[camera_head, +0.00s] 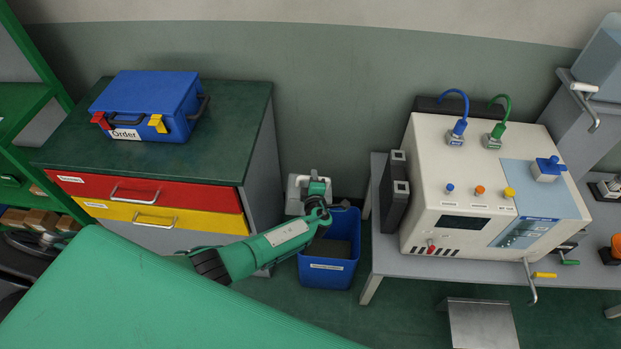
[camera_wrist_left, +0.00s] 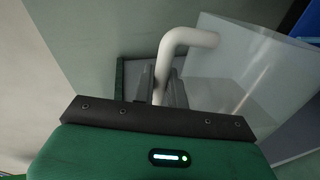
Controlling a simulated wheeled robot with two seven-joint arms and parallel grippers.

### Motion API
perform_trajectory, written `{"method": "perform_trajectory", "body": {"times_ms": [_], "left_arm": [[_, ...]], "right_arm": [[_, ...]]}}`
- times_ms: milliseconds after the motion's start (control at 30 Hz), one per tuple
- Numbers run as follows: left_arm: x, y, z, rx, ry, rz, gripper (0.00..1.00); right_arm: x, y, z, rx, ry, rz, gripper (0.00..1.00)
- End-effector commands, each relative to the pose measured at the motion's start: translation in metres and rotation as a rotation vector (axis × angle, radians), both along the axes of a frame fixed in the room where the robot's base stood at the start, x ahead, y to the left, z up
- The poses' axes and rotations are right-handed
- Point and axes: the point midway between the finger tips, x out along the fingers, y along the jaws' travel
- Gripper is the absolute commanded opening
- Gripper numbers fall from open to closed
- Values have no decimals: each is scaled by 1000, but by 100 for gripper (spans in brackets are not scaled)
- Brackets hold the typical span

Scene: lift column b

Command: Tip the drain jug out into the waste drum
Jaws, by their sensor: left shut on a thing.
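My left gripper (camera_head: 317,188) is at the end of the green arm, between the drawer cabinet and the white machine. In the left wrist view, its dark fingers (camera_wrist_left: 168,88) are shut on the white bent handle of the drain jug (camera_wrist_left: 245,65). The jug's body is pale and see-through, to the right of the handle. In the head view the whitish jug (camera_head: 295,186) shows beside the gripper, partly hidden by it. A blue open bin (camera_head: 326,274) with a white label stands below and in front, apparently the waste drum. Its contents look dark grey. My right gripper is not in view.
A cabinet (camera_head: 262,135) with red and yellow drawers stands at the left, a blue case (camera_head: 160,95) on top. A grey bench (camera_head: 385,275) with a white machine (camera_head: 430,190) stands right of the bin. The wall is close behind.

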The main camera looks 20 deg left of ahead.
Motion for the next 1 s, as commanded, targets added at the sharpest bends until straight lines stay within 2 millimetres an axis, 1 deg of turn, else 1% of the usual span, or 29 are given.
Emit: {"method": "perform_trajectory", "body": {"times_ms": [700, 1000], "left_arm": [[10, -23, 5, 130, 52, 0, 0], [12, -27, 6, 160, 65, -1, 0]], "right_arm": [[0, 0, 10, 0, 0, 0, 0], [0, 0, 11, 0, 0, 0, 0]]}}
